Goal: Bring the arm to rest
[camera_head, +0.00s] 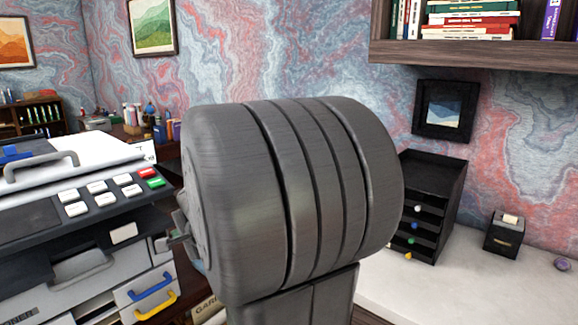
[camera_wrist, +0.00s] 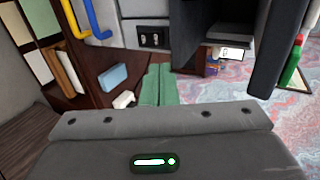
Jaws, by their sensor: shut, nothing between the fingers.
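My gripper (camera_wrist: 157,72) shows in the wrist view as two green fingers side by side, touching, with nothing between them. Its grey body fills the bottom of that view, with a lit green indicator on it. In the head view a large grey ribbed part of my arm (camera_head: 290,190) stands in the middle, close to the camera. It hides much of the desk behind it. I cannot make out the fingers in the head view.
A grey machine with push buttons (camera_head: 100,190) stands close on the left. A black drawer unit (camera_head: 434,185) and a small black box (camera_head: 504,236) stand on the white desktop (camera_head: 460,290) at right. A bookshelf (camera_head: 470,50) overhangs there. A blue block (camera_wrist: 112,78) lies near the fingers.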

